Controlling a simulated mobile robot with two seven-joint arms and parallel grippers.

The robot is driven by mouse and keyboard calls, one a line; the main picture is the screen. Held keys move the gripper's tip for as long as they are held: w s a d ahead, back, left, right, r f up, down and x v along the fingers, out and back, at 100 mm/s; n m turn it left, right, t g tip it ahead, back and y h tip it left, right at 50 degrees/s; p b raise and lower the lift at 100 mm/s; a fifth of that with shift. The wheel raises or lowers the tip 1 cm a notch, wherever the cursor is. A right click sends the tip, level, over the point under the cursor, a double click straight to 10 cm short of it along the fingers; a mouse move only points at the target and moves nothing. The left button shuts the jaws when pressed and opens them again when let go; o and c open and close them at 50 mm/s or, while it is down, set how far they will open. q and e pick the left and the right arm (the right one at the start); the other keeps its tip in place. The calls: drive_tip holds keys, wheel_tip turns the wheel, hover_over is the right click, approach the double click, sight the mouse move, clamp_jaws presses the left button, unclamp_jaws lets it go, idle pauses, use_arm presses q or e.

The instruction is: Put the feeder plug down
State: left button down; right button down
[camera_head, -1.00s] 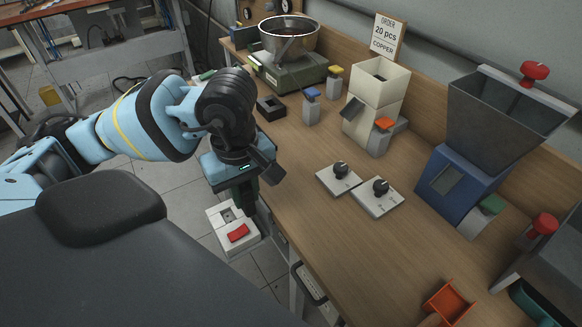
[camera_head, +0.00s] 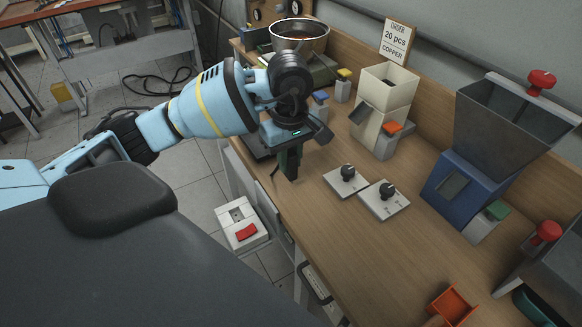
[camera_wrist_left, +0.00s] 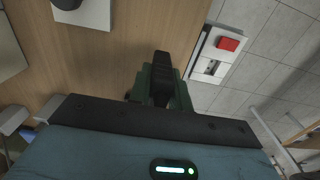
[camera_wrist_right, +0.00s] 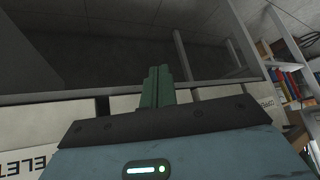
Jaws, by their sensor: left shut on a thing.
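My left gripper (camera_head: 289,160) is over the wooden bench (camera_head: 330,240) near its left edge. In the left wrist view its green fingers (camera_wrist_left: 160,85) are shut on the black feeder plug (camera_wrist_left: 162,64). The fingers hide part of the plug, and I cannot tell whether it touches the bench top. The white socket box (camera_head: 241,224) with a red switch (camera_head: 246,231) is on the bench's side, below and left of the gripper. My right gripper (camera_wrist_right: 157,88) shows only in the right wrist view, with its fingers together and nothing visible between them.
Two white knob plates (camera_head: 346,179) (camera_head: 383,199) lie right of my left gripper. A cream hopper (camera_head: 385,92), a blue-based hopper (camera_head: 465,183) and a metal bowl (camera_head: 299,37) stand behind. An orange tray (camera_head: 452,303) is at the front. The bench between is bare.

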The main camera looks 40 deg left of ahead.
sight(291, 170)
use_arm(q)
drive_tip(key=shift+w+f, duration=0.25)
drive_tip(key=shift+f, duration=1.5)
drive_tip(key=shift+f, duration=0.2)
drive_tip(key=c, duration=1.3)
unclamp_jaws()
wheel_tip(291, 170, up, 12)
drive_tip(key=shift+r+p, duration=0.2)
drive_tip(key=shift+p, duration=0.1)
